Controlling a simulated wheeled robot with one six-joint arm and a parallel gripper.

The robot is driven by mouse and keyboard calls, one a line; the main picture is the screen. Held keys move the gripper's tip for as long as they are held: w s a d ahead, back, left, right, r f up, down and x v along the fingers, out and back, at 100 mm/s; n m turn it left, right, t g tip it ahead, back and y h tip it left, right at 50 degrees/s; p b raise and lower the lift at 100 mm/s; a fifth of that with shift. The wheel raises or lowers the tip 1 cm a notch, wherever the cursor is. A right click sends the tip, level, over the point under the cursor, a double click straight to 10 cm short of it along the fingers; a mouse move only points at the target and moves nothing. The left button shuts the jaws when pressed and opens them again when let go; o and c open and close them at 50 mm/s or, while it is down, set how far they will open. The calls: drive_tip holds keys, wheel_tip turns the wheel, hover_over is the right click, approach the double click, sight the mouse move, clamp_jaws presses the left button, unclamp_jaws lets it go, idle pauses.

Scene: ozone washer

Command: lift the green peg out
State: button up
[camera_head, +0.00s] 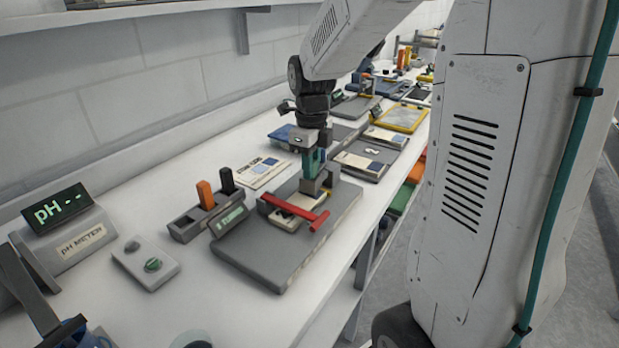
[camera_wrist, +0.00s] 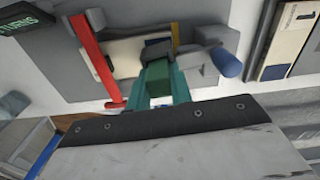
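The green peg (camera_wrist: 159,86) shows dark green between the two teal fingers of my gripper (camera_wrist: 160,80) in the wrist view, with the fingers against its sides. In the head view my gripper (camera_head: 314,160) points down over a grey block (camera_head: 313,184) on a grey base plate (camera_head: 262,254). The peg's lower end is hidden there, so I cannot tell how deep it sits in the block.
A red T-shaped handle (camera_head: 295,211) lies across the plate close to the gripper. A grey rack (camera_head: 187,227) with an orange peg (camera_head: 205,195) and a black peg (camera_head: 226,180) stands to the left. A pH meter (camera_head: 75,235) and a button box (camera_head: 146,262) are nearer. Other devices crowd the bench behind.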

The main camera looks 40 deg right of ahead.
clamp_jaws()
drive_tip(key=shift+r, duration=0.15)
wheel_tip(320, 180, up, 6)
drive_tip(key=shift+r, duration=0.25)
drive_tip(key=s+d, duration=0.3)
drive_tip(key=s, duration=0.5)
drive_tip(key=s+d, duration=0.4)
drive_tip(key=s, duration=0.5)
wheel_tip(320, 180, up, 8)
drive_tip(key=shift+w+f, duration=0.15)
idle(0.4)
drive_tip(key=shift+a, duration=0.1)
